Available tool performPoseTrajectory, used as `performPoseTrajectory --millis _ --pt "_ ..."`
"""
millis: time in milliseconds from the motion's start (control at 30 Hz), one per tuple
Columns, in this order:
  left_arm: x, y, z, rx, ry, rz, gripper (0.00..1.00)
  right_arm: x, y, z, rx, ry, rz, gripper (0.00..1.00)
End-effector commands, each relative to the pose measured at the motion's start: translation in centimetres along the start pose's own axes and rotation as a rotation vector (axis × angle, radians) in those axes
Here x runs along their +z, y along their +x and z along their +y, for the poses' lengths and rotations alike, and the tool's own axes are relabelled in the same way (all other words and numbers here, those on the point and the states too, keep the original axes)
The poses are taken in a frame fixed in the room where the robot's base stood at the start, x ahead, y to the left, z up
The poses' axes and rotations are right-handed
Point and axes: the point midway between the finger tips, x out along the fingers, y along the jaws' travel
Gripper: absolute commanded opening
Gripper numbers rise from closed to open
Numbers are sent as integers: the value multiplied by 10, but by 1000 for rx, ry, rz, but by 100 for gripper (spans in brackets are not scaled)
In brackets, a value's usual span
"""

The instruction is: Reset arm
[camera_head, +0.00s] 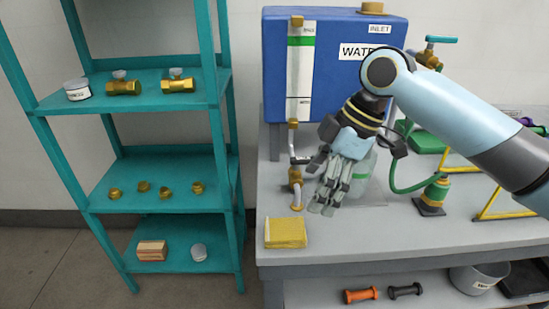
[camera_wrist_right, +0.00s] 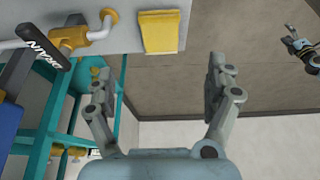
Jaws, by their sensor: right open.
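My right gripper (camera_head: 328,195) hangs above the grey bench with its fingers pointing down. It is beside a glass jar (camera_head: 360,172) and behind the yellow sponge (camera_head: 286,233), apart from the sponge. In the right wrist view the two fingers of my right gripper (camera_wrist_right: 163,88) stand wide apart with nothing between them. The yellow sponge (camera_wrist_right: 160,32) shows beyond them there. A grey jointed piece (camera_wrist_right: 304,45), which looks like my left gripper, is partly cut off at the right edge of that view. Its jaws are too small to read. My left arm is not in the head view.
A blue water tank (camera_head: 335,85) with a sight gauge (camera_head: 300,72) and drain valve (camera_head: 296,178) stands behind. A teal shelf (camera_head: 155,150) with brass fittings is at left. A green hose (camera_head: 405,186) runs right of my gripper. The bench front is mostly clear.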

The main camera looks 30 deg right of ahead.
Motion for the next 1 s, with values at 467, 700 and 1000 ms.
performPoseTrajectory --millis 467,700,1000 --pt "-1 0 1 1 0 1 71 15 33 -70 96 255 -65 87" --pt "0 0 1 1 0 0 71 33 29 -124 248 562 -101 87" --pt "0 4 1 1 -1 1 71 64 17 -156 413 867 -129 87"
